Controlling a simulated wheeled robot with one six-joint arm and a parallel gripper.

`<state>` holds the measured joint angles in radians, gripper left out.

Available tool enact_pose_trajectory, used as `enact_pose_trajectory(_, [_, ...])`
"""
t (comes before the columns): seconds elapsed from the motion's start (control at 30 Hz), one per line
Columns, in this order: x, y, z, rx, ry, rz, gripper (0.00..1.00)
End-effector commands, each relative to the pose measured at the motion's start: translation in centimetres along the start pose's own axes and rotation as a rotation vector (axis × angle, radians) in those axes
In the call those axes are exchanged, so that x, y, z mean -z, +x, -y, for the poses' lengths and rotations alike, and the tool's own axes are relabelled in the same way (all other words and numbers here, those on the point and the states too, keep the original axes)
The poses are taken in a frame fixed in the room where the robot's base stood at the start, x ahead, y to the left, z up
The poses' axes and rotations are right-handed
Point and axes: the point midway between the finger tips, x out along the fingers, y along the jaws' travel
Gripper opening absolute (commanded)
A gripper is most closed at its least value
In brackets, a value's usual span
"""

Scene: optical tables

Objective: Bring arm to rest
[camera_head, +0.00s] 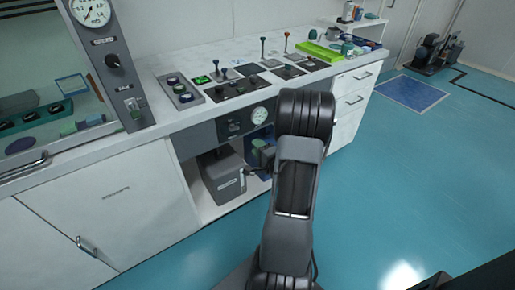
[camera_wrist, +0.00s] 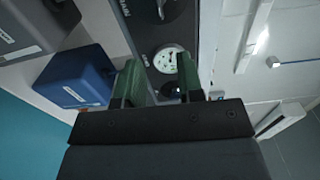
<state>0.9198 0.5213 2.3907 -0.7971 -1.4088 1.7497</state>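My arm (camera_head: 298,175) rises through the middle of the head view, and its bulky joint hides part of the bench front. My gripper (camera_wrist: 158,75) shows in the wrist view with two green fingers apart. Nothing shows held between them. Beyond the gap is a dark panel with a round white dial (camera_wrist: 168,60); the same kind of dial (camera_head: 259,115) is on the bench front in the head view. In the head view, my gripper is mostly hidden behind the arm, near the open bay under the bench.
A grey box (camera_head: 222,178) stands in the bay, beside a blue box (camera_wrist: 75,78) left of the fingers in the wrist view. The white bench (camera_head: 190,52) carries control panels, levers and a green tray (camera_head: 318,52). A glass-fronted cabinet stands left. The teal floor (camera_head: 400,170) is clear at right.

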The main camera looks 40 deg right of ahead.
Motion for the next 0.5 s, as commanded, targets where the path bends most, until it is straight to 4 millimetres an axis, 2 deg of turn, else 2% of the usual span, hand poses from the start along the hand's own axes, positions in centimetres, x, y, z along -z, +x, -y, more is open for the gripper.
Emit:
enact_pose_trajectory(0.37, [0.0, 0.0, 0.0, -0.001, -0.021, 0.0, 0.34])
enact_pose_trajectory(0.43, [0.1, 0.0, -0.6, -0.033, -0.081, -0.005, 0.34])
enact_pose_trajectory(0.5, [0.7, -0.1, -2.2, -0.129, -0.18, -0.026, 0.34])
